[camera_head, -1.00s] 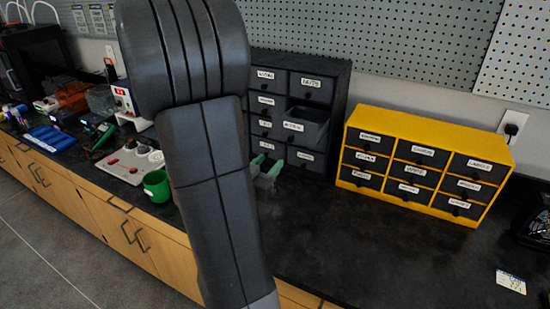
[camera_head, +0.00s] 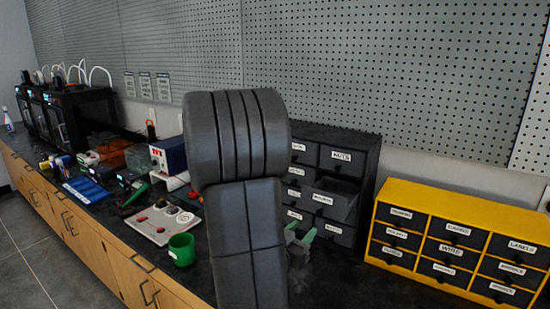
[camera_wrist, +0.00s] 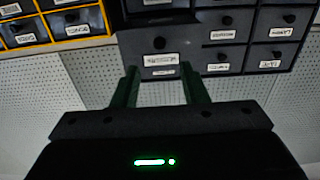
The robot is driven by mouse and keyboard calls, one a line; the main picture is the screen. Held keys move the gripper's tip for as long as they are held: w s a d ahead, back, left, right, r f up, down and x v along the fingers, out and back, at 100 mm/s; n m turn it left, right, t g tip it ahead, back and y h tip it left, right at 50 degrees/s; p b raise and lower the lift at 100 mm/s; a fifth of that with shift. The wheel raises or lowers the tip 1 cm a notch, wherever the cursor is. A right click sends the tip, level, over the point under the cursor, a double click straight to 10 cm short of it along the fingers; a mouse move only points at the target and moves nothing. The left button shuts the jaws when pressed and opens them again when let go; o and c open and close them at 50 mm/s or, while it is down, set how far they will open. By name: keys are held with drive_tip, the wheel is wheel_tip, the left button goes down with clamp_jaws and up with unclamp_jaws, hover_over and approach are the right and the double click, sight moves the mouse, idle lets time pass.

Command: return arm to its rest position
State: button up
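My arm rises through the middle of the head view, hiding part of the bench and of the dark drawer cabinet (camera_head: 362,160). My gripper (camera_head: 300,238), with green fingers, shows just right of the arm, in front of that cabinet. In the wrist view the two green fingers of my gripper (camera_wrist: 160,88) stand apart with nothing between them. One drawer (camera_head: 333,199) of the dark cabinet is pulled out. A labelled drawer front (camera_wrist: 160,43) of the cabinet lies beyond the fingertips in the wrist view; I see no clear contact.
A yellow drawer cabinet (camera_head: 460,208) stands to the right. A green cup (camera_head: 181,250) is near the bench's front edge, left of my arm. A power supply (camera_head: 170,155), a blue tray (camera_head: 88,190) and 3D printers (camera_head: 75,118) stand farther left. A pegboard wall (camera_head: 380,70) is behind.

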sight(318, 212)
drive_tip(key=p+x, duration=0.1)
drive_tip(key=x, duration=0.8)
drive_tip(key=shift+w+d, duration=0.2)
drive_tip(key=shift+w, duration=0.05)
